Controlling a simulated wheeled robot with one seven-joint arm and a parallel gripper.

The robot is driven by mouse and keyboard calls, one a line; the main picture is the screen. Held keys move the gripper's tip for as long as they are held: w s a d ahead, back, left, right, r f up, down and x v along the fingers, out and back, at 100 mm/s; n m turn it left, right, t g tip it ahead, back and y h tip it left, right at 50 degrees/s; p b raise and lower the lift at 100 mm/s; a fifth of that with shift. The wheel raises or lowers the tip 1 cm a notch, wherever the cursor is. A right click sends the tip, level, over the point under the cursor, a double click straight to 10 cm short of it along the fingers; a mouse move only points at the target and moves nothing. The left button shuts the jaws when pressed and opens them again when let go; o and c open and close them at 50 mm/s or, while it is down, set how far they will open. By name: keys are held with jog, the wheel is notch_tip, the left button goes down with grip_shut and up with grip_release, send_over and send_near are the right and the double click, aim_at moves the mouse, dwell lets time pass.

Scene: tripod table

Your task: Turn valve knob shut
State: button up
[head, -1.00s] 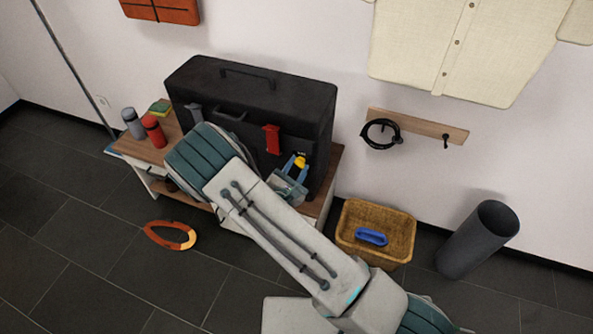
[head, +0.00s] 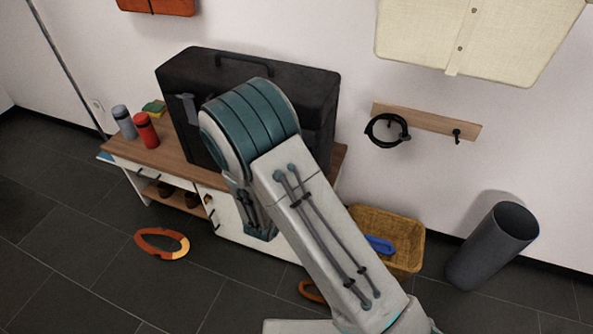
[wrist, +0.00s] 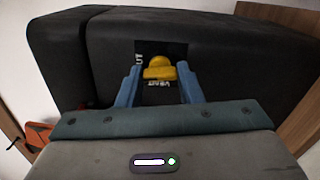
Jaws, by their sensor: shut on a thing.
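The valve knob (wrist: 159,67) is yellow and sits on a black label plate (wrist: 176,50) on the side of the large black case (head: 310,90). The knob's wide yellow bar lies roughly across the wrist view, between the fingers. The case also fills the back of the wrist view (wrist: 235,45). In the head view my arm hides the knob and the fingers.
The case stands on a wooden-topped bench (head: 150,150) with a red bottle (head: 145,130) and a grey bottle (head: 124,122). A wicker basket (head: 405,250) and a dark cylinder (head: 492,245) stand to the right.

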jog(key=shift+f+m+b, duration=0.1)
jog(key=shift+m+b, duration=0.7)
jog(key=shift+b, duration=0.2)
jog(key=o, duration=1)
jog(key=v, duration=1.4)
jog(key=shift+d+p, duration=0.1)
jog(key=shift+p, duration=0.2)
